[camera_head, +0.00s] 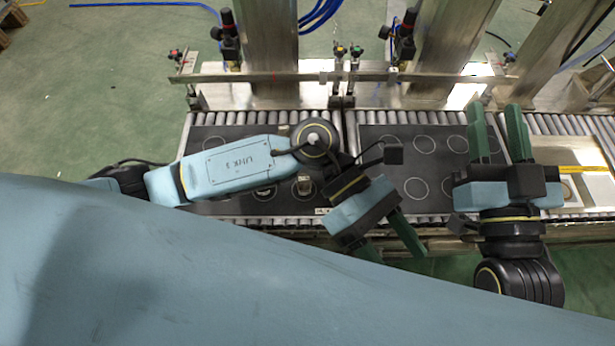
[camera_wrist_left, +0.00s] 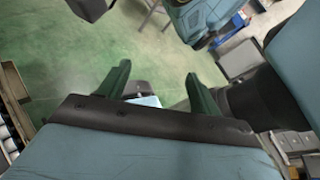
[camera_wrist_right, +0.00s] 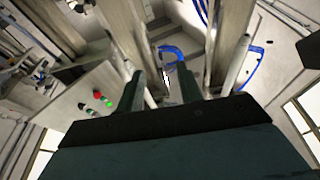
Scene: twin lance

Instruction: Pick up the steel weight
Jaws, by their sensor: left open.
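A small metallic piece (camera_head: 305,183), which may be the steel weight, stands on the left black mat (camera_head: 228,207), close by my left arm. The arm covers part of that mat, so other things on it may be hidden. My left gripper (camera_head: 393,248) is open, past the front edge of the conveyor and turned away from the mat. My right gripper (camera_head: 496,115) is open and empty over the right side of the conveyor, fingers pointing to the back.
A right black mat (camera_head: 393,143) with several white circle outlines lies on the rollers. A pale tray (camera_head: 590,190) with a yellow strip is at the far right. A metal rail (camera_head: 270,77) and steel posts (camera_head: 268,40) stand behind the conveyor. Green floor is open at the left.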

